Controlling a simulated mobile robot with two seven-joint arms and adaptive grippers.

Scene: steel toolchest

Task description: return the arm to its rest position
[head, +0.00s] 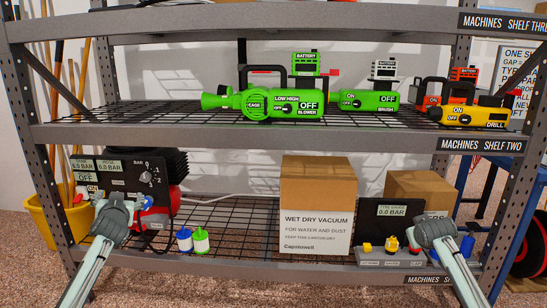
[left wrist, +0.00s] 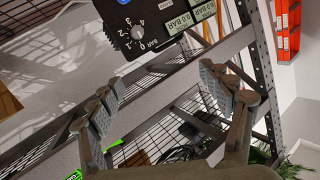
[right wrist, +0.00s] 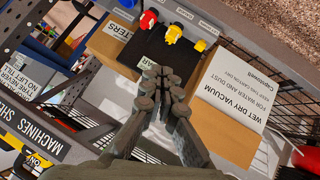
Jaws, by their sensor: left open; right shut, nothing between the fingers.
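My left gripper (head: 116,199) is in front of the lower left of the shelf, before the black compressor panel (head: 112,175). In the left wrist view its two fingers (left wrist: 166,92) are spread wide with nothing between them. My right gripper (head: 430,230) is at the lower right, beside the black tyre gauge panel (head: 386,209). In the right wrist view its fingertips (right wrist: 163,76) are together and hold nothing. They overlap the gauge panel in that view; whether they touch it cannot be told.
A wet dry vacuum box (head: 317,215) stands between the grippers on the lower shelf. Green and blue bottles (head: 200,240) stand left of it. The middle shelf bears a green blower (head: 270,103), a brush machine (head: 363,100) and a yellow drill (head: 470,115). A yellow bucket (head: 55,222) stands left.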

